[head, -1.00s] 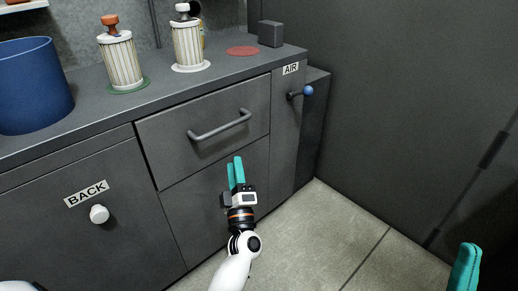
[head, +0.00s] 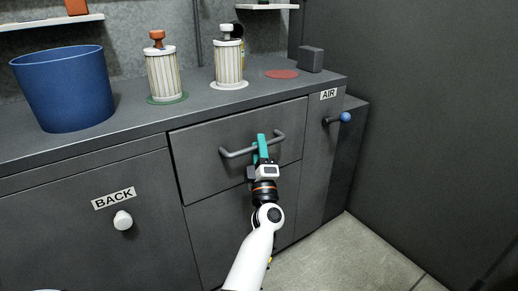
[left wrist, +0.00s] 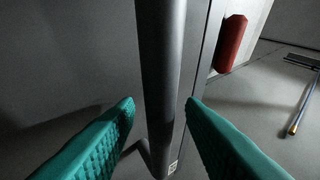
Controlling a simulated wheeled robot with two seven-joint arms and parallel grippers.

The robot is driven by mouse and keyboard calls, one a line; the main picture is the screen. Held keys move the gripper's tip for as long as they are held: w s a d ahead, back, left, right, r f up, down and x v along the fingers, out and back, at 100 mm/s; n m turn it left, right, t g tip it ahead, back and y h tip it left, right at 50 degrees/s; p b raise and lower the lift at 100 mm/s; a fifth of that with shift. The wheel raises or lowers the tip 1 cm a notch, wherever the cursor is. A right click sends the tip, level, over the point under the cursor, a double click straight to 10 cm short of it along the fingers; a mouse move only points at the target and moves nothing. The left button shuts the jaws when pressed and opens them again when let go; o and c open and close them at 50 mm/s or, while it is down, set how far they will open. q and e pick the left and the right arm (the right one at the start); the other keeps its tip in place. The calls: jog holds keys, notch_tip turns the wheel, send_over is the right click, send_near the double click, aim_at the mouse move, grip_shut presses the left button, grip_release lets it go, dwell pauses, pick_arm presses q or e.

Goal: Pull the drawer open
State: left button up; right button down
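The drawer (head: 203,178) is a dark grey front under the counter, and it sits flush with the cabinet. Its grey bar handle (head: 236,153) runs across the front. My left gripper (head: 262,140) is at the middle of the handle, with its teal fingers pointing at it. In the left wrist view the handle bar (left wrist: 162,70) stands between the two fingertips, one on each side. The fingers are spread, so the gripper is open, and I cannot tell whether either finger touches the bar. My right gripper is out of view.
A white knob (head: 123,220) under a BACK label is left of the drawer. A blue-tipped lever (head: 344,117) is on the right, under an AIR label. A blue bin (head: 65,90) and two striped canisters (head: 163,75) (head: 229,65) stand on the counter. Floor (head: 345,255) is clear at lower right.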

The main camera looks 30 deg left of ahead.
pick_arm(q)
jog(key=shift+w+a+r, duration=0.1)
jog(key=shift+a, duration=0.05)
grip_shut()
dwell(0.4)
